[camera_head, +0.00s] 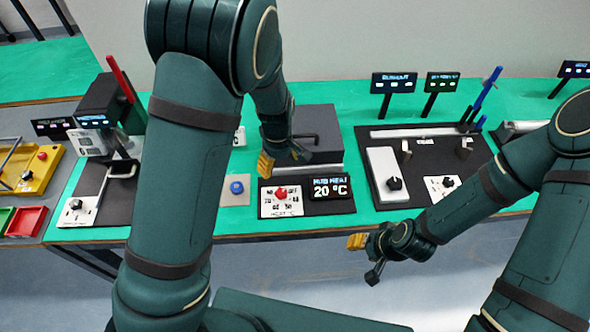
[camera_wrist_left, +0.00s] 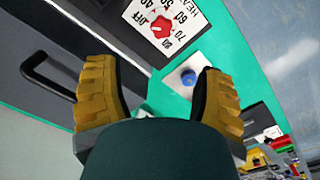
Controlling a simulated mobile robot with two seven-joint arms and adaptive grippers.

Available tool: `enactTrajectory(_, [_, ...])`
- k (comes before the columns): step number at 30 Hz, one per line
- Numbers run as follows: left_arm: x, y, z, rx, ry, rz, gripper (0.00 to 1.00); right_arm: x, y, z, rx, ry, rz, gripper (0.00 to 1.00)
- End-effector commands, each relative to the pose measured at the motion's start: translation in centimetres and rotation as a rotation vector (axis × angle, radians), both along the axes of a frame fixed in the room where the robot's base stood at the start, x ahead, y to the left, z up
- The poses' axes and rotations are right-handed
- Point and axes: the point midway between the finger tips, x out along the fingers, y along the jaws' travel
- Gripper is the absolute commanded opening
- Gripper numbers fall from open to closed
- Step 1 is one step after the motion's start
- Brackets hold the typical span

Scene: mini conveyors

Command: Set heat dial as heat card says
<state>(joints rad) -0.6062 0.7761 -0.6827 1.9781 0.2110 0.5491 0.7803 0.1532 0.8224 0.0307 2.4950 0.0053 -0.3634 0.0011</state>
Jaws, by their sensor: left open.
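The red heat dial (camera_head: 281,193) sits on a white plate marked HEAT °C, and it also shows in the left wrist view (camera_wrist_left: 160,28) with OFF, 50, 60 and 70 marks around it. The black display (camera_head: 328,187) beside it reads HUB HEAT 20 °C. A small white card (camera_head: 239,136) stands partly behind my left arm; I cannot read it or tell whether it is the heat card. My left gripper (camera_head: 281,160) is open and empty, above and behind the dial plate; its yellow fingers (camera_wrist_left: 157,72) are apart. My right gripper (camera_head: 364,258) has its fingers apart, in front of the table edge.
A blue button (camera_head: 237,188) on a plate is left of the dial. A grey box with a black handle (camera_head: 312,142) stands behind it. At right is a dark station with a black knob (camera_head: 394,183) and blue lever (camera_head: 487,92). My left arm hides table between stations.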

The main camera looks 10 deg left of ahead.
Motion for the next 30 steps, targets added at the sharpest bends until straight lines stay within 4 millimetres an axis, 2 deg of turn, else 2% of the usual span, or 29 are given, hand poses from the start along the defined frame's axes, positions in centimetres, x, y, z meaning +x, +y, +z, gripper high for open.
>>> enactTrajectory(5, [0.0,0.1,-1.5,0.002,0.005,0.006,0.69,-0.1,0.0,-0.3,0.000,0.001,0.000,0.47])
enactTrajectory(21, [-0.1,0.1,-11.4,0.002,0.005,0.003,0.69,0.0,0.1,-1.4,-0.002,0.000,0.000,0.47])
enactTrajectory(25, [0.0,0.0,-12.8,0.001,0.003,0.003,0.69,0.0,0.1,-1.5,-0.003,0.001,0.000,0.47])
enactTrajectory(30, [0.0,0.0,-13.7,0.001,0.001,0.004,0.69,0.0,0.1,-1.6,-0.003,0.001,0.000,0.47])
